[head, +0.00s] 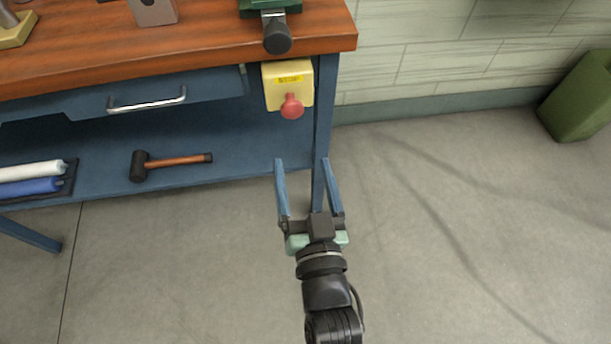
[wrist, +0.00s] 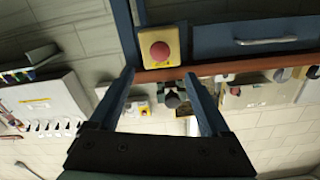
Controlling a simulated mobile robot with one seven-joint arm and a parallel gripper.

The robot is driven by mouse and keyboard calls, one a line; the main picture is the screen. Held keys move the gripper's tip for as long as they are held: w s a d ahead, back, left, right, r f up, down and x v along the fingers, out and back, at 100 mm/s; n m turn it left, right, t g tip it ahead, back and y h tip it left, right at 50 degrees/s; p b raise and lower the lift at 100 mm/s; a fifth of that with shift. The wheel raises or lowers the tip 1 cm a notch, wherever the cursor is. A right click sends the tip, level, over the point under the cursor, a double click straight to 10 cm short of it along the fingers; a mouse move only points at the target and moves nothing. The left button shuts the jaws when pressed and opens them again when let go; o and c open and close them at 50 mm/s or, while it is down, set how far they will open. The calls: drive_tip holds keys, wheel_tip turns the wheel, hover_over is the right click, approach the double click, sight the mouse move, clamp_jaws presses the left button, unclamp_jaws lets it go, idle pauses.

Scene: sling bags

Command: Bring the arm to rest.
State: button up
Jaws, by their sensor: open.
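My gripper (head: 303,161) is open with its two blue fingers apart and nothing between them. In the head view it is in front of the workbench's right leg, below the yellow stop box (head: 287,86) with its red button (head: 292,106). In the wrist view the fingers of my gripper (wrist: 161,78) frame a gap, and the stop box (wrist: 172,42) with the red button (wrist: 160,51) shows just beyond them. The fingers appear apart from the box, though the exact distance cannot be told.
The wooden workbench (head: 190,42) has a blue drawer (head: 170,98) and a lower shelf (head: 240,148) with a hammer (head: 168,162). A green vise (head: 272,8) is at the bench's right end. A green container (head: 580,97) stands by the wall. The floor at right is clear.

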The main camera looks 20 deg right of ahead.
drive_tip(key=shift+v, duration=0.8)
drive_tip(key=w+a+r+n+t+y, duration=0.1)
drive_tip(key=w+a+r+t, duration=0.15)
drive_tip(key=r, duration=0.65)
drive_tip(key=w+a+r+n+t+y, duration=0.15)
drive_tip(key=w+r, duration=0.25)
drive_tip(key=r, duration=0.5)
drive_tip(key=w+a+r+n+t+y, duration=0.1)
drive_tip(key=w+a+r+t, duration=0.15)
drive_tip(key=r, duration=0.65)
drive_tip(key=s+a+r+n+t+y, duration=0.1)
drive_tip(key=s+a+r+t, duration=0.2)
drive_tip(key=r, duration=0.9)
drive_tip(key=s+a+r+n+t+y, duration=0.1)
drive_tip(key=s+a+r, duration=0.3)
drive_tip(key=r, duration=0.7)
wheel_tip(320, 180, up, 26)
drive_tip(key=d+p, duration=0.1)
drive_tip(key=p, duration=2.5)
drive_tip(key=shift+s+f, duration=0.2)
drive_tip(key=shift+s, duration=0.15)
